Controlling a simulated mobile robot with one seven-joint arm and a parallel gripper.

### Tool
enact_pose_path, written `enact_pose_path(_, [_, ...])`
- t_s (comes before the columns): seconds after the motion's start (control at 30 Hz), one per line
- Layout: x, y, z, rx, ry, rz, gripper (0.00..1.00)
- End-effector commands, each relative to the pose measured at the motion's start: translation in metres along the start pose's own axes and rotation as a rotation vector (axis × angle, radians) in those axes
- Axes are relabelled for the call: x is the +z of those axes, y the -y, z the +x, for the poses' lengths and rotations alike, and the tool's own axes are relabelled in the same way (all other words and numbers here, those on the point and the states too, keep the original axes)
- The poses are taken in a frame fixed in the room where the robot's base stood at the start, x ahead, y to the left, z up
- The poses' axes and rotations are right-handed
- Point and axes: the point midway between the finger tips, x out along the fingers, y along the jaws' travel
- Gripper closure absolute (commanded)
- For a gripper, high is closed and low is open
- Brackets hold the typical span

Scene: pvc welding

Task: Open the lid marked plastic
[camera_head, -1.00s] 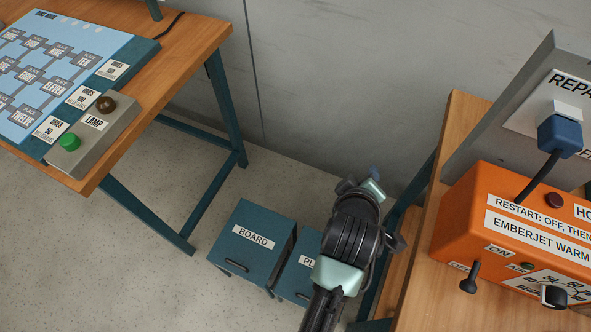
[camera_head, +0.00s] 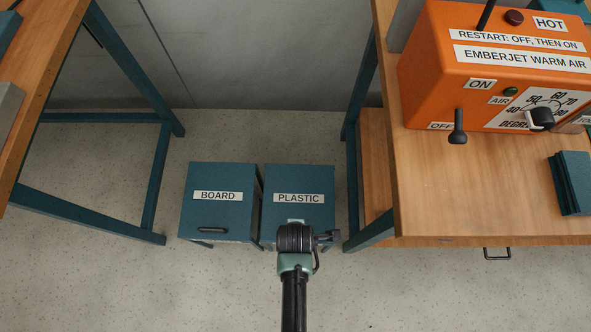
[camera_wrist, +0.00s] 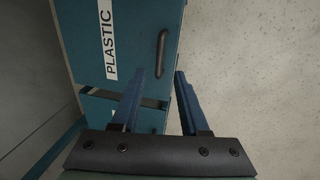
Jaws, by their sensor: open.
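The lid marked PLASTIC (camera_head: 288,182) is the teal top of a bin on the floor between the two benches, and it looks shut. In the wrist view the lid (camera_wrist: 135,18) shows its white label and a dark bar handle (camera_wrist: 161,52) near one edge. My gripper (camera_wrist: 164,75) is open and empty, its two blue fingers pointing toward the handle with the tips apart from it. In the head view my arm covers the lid's near edge and hides the handle and my fingers.
A matching bin marked BOARD (camera_head: 230,210) stands close on the left, lid shut. A wooden bench (camera_head: 470,200) with an orange warm-air unit (camera_head: 430,80) is on the right. Another bench (camera_head: 40,75) is on the left. The floor (camera_head: 130,290) in front is clear.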

Motion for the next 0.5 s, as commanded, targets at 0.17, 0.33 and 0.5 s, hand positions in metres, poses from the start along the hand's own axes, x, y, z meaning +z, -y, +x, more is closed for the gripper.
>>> enact_pose_path(0.17, [0.000, 0.000, 0.033, 0.001, 0.000, 0.001, 0.55])
enact_pose_path(0.33, [0.000, -0.001, 0.045, 0.002, 0.000, 0.001, 0.55])
enact_pose_path(0.5, [0.000, -0.001, 0.047, 0.002, 0.000, 0.001, 0.55])
